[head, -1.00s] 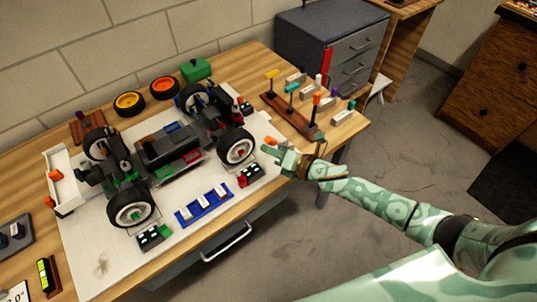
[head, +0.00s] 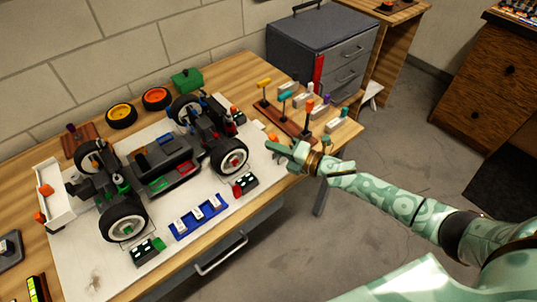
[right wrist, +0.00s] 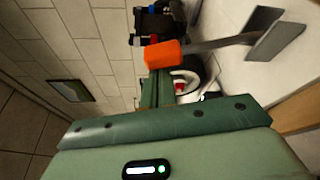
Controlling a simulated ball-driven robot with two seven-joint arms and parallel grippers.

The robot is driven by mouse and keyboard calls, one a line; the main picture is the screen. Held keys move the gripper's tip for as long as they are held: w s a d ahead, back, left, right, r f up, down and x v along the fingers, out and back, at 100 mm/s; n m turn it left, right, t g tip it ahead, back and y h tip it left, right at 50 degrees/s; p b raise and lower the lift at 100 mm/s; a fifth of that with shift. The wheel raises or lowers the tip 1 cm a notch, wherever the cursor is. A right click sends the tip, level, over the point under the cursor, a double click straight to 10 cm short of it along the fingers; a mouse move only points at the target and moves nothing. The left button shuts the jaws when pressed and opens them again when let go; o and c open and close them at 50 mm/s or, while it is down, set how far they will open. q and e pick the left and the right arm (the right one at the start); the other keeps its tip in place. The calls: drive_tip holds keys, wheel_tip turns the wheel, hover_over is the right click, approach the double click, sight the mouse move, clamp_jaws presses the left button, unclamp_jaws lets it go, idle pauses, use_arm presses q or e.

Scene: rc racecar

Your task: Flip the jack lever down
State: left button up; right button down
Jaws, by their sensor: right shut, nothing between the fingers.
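The orange-tipped lever (right wrist: 168,54) shows close up in the right wrist view, its grey bar (right wrist: 215,43) running to a grey plate over the white mat. The bar looks raised off the mat. In the head view, a small orange bit (head: 273,137) shows beside my right gripper (head: 276,149), at the mat's right end. The right gripper is shut and empty. Its green fingers reach up to the orange tip in the wrist view; I cannot tell whether they touch. The racecar (head: 165,165) sits on the white mat. My left gripper is out of view.
A wooden rack with coloured-handled tools (head: 285,118) stands just behind the right gripper. A blue tray (head: 199,217) and a red-and-black block (head: 245,183) lie in front of the car.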

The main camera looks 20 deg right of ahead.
use_arm(q)
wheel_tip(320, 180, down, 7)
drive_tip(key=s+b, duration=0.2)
drive_tip(key=b, duration=0.5)
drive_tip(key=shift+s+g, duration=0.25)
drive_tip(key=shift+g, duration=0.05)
use_arm(e)
drive_tip(key=w+d+m+t+y, duration=0.1)
drive_tip(key=w+d+m+t, duration=0.2)
drive_tip(key=d+m, duration=0.7)
drive_tip(key=shift+w+f+m+t, duration=0.3)
drive_tip(key=shift+f+m+t, duration=0.1)
drive_tip(key=shift+m, duration=0.7)
drive_tip(key=shift+d, duration=0.15)
